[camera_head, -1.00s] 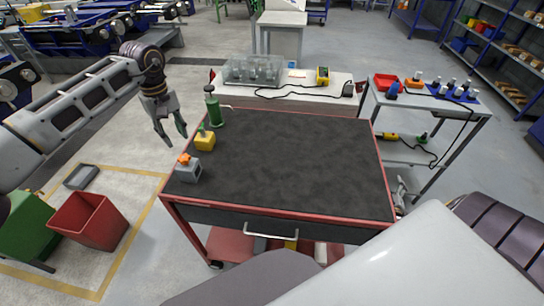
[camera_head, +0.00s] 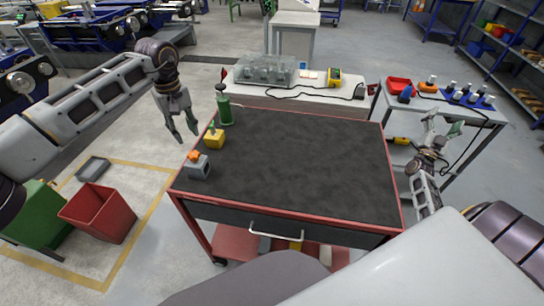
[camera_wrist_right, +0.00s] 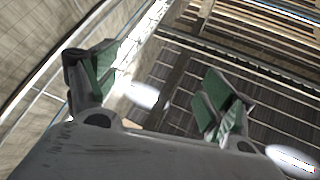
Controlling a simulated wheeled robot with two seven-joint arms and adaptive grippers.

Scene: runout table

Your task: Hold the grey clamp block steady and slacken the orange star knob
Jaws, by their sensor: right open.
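The grey clamp block (camera_head: 198,171) sits at the front left corner of the dark table top (camera_head: 300,165). The orange star knob (camera_head: 194,156) is on top of it. My left gripper (camera_head: 184,137) hangs open and empty just beyond the table's left edge, above and behind the block, touching nothing. My right gripper (camera_head: 441,131) is raised off the right side of the table, far from the block. In the right wrist view its green-padded fingers (camera_wrist_right: 160,90) are spread with nothing between them.
A yellow block with a green top (camera_head: 214,138) and a green bottle-like item (camera_head: 224,108) stand along the left edge behind the clamp block. The middle and right of the table are clear. A red bin (camera_head: 98,214) stands on the floor at left. A side cart (camera_head: 470,115) is at right.

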